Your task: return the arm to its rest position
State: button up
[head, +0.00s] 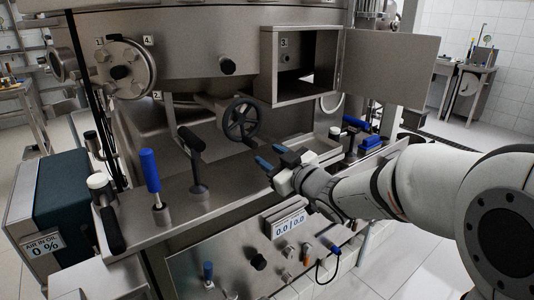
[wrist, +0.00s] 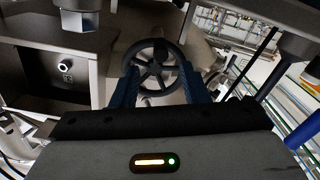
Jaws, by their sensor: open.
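My arm reaches in from the right in the head view. My gripper (head: 268,159) is open, with two blue fingers apart and nothing between them. It hovers over the front ledge of the machine, just right of and below the black handwheel (head: 241,121). In the wrist view my gripper (wrist: 159,90) shows its two blue fingers at either side of the handwheel (wrist: 155,68), which is farther off behind them. I see no contact between the fingers and the wheel.
An open box door (head: 392,66) sticks out at the upper right. A blue-handled lever (head: 150,171) and a black-handled lever (head: 191,140) rise from the ledge at left. Blue handles (head: 355,123) stand right of my gripper. A display panel (head: 290,224) lies below it.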

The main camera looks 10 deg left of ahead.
jog(key=shift+w+d+r, duration=0.1)
jog(key=shift+d+r, duration=0.05)
jog(key=s+d+r+m+g+h+p, duration=0.15)
jog(key=d+m+h+p, duration=0.35)
jog(key=d, duration=0.5)
jog(key=s+d+r+m+t+h+p, duration=0.1)
jog(key=s+d+r+m+h+p, duration=0.2)
jog(key=d+h+p, duration=0.6)
jog(key=s+d+m+g+p, duration=0.2)
jog(key=s+d+g, duration=0.2)
jog(key=s, duration=0.6)
jog(key=s+d+m+g+p, duration=0.2)
jog(key=s+d+m+g, duration=0.1)
jog(key=s, duration=0.7)
jog(key=shift+s+d+g, duration=0.35)
jog(key=shift+d+g, duration=0.5)
jog(key=shift+d, duration=0.05)
jog(key=shift+r, duration=0.1)
jog(key=shift+c, duration=0.5)
jog(key=shift+a, duration=0.1)
